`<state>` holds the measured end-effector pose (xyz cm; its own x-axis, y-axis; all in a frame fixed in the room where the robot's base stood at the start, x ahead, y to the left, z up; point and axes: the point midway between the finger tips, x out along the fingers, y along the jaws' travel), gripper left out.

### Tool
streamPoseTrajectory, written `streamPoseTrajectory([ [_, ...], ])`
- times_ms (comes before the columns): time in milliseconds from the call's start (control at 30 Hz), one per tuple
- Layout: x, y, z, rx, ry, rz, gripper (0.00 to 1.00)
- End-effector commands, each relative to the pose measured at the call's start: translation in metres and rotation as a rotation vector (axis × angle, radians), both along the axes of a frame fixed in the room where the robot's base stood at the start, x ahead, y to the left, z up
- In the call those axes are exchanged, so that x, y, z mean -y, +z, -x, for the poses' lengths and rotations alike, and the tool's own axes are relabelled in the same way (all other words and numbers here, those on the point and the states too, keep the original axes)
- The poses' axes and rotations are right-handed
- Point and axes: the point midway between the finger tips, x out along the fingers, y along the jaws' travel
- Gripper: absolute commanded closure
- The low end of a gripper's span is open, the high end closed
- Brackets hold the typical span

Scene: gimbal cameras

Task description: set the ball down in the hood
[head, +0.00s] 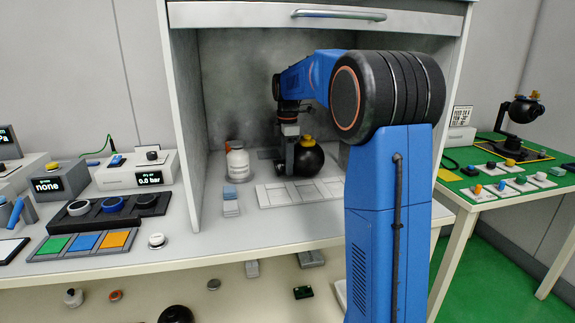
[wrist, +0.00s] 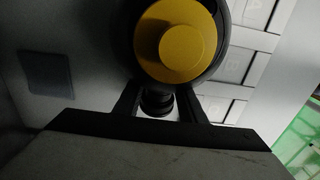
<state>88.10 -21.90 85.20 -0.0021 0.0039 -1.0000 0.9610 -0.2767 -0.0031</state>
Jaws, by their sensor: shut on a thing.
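The ball (head: 308,160) is black and round with a yellow cap, and it is inside the hood (head: 183,130). My gripper (head: 288,160) reaches into the hood and is shut on the ball at its left side in the head view. In the wrist view the ball's yellow cap (wrist: 178,42) faces the camera, with the dark gripper fingers (wrist: 157,104) just below it. The ball is close to the hood floor; I cannot tell whether it touches. The hood's sash is raised, with a handle on its front. My arm hides the hood's right part.
Left of the hood is a bench with instruments; a green table (head: 470,186) stands at the right.

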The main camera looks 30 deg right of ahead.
Motion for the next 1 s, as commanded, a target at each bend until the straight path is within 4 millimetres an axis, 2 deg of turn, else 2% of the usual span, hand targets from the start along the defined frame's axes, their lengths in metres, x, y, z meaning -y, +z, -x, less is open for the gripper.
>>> streamPoseTrajectory([
  [400, 0.000, -0.006, 0.000, 0.001, 0.000, 0.000, 0.99],
  [433, 0.000, -0.006, 0.000, 0.000, 0.000, 0.000, 0.56],
  [500, 0.000, -0.006, 0.000, 0.000, 0.000, 0.000, 0.44],
  [833, 0.000, -0.003, 0.000, 0.001, 0.000, 0.000, 0.44],
  [1000, 0.000, 0.016, -0.001, 0.003, 0.000, 0.001, 0.44],
])
